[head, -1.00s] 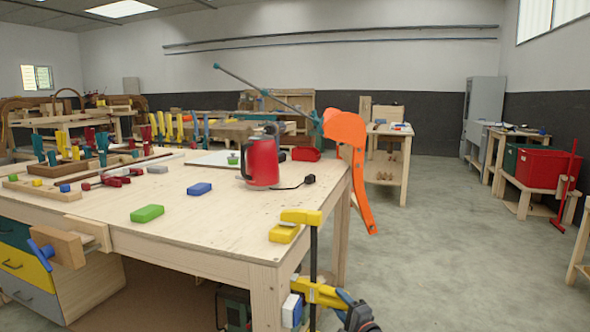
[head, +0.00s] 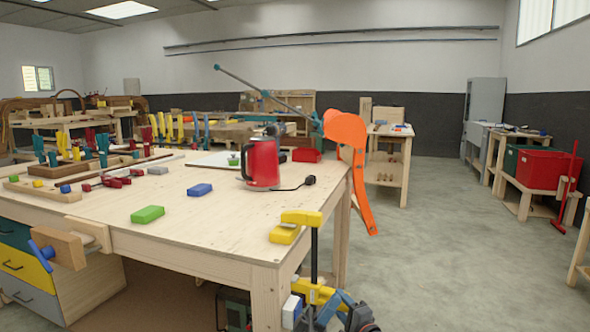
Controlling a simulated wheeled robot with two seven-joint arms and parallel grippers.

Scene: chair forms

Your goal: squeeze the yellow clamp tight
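The yellow clamp (head: 301,218) hangs upright at the near right corner of the wooden workbench (head: 220,220). Its upper jaw lies over the top, with a yellow block (head: 285,234) under it. Its dark bar runs down beside the bench leg to a lower yellow arm (head: 318,293), with a white and blue piece at that arm's left end. My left gripper (head: 326,313), dark with blue parts, is low at the bottom edge, close by the lower arm. Its fingertips are partly hidden and cut off, so its opening and any contact are unclear. My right gripper is not seen.
A red kettle (head: 263,163), a green block (head: 148,214) and a blue block (head: 199,190) stand on the bench. An orange curved piece (head: 345,130) overhangs its right edge. A wooden vise (head: 62,248) juts from its front.

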